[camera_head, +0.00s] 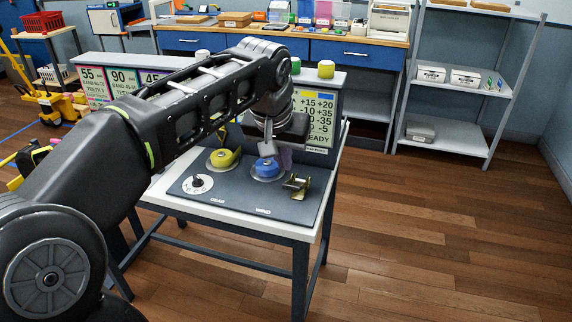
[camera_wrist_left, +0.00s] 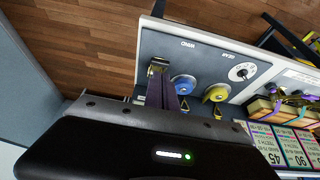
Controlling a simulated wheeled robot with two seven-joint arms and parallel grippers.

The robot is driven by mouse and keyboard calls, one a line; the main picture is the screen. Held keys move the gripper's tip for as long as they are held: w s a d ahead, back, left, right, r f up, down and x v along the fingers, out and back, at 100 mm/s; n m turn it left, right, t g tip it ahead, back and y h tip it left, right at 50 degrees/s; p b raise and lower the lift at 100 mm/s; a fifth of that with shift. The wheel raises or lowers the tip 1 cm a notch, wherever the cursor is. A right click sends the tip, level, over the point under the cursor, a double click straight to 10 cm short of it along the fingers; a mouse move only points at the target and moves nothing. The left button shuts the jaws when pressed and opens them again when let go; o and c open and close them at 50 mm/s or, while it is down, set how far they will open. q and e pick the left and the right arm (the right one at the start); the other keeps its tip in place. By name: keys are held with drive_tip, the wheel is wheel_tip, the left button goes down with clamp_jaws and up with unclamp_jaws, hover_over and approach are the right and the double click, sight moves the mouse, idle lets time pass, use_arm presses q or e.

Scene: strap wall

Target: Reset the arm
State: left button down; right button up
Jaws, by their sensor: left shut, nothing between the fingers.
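My left arm reaches in from the left over a small workstation table (camera_head: 240,226). My left gripper (camera_head: 267,148) is shut and empty above the panel, near the blue knob (camera_head: 266,168). The yellow knob (camera_head: 224,158) sits to its left, and a white dial (camera_head: 198,183) is at the panel's left front. A brass fitting (camera_head: 297,185) stands right of the blue knob. In the left wrist view, the blue knob (camera_wrist_left: 183,84), yellow knob (camera_wrist_left: 216,93) and dial (camera_wrist_left: 242,71) lie beyond the dark gripper body. My right gripper is out of view.
A board with numbers (camera_head: 317,122) stands behind the panel, partly hidden by my arm. A workbench with blue drawers (camera_head: 342,52) is at the back. A grey shelf (camera_head: 446,135) stands at the right. Wooden floor (camera_head: 440,240) is clear at right front.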

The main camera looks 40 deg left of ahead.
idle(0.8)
use_arm(q)
drive_tip(key=w+d+f+m+g+h, duration=0.1)
drive_tip(key=w+d+f+h, duration=0.1)
drive_tip(key=d+f, duration=0.5)
drive_tip(key=w+d+f+h+p, duration=0.1)
drive_tip(key=d+f, duration=0.2)
drive_tip(key=f, duration=0.9)
drive_tip(key=w+d+f+m+g+h, duration=0.1)
drive_tip(key=w+d+f+h, duration=0.1)
drive_tip(key=d+f, duration=0.5)
drive_tip(key=s+d+f, duration=0.4)
drive_tip(key=s+f, duration=0.1)
drive_tip(key=f, duration=0.3)
drive_tip(key=s+d+f, duration=0.4)
drive_tip(key=s+f, duration=0.1)
drive_tip(key=f, duration=0.4)
drive_tip(key=s+d+f+g, duration=0.1)
drive_tip(key=s+d+f, duration=0.1)
drive_tip(key=s, duration=0.4)
drive_tip(key=s+d+f, duration=0.2)
drive_tip(key=s+f, duration=0.2)
drive_tip(key=s, duration=0.2)
drive_tip(key=shift+s+f+g+h+p, duration=0.25)
drive_tip(key=shift+f+g+h+p, duration=0.15)
drive_tip(key=shift+p, duration=0.05)
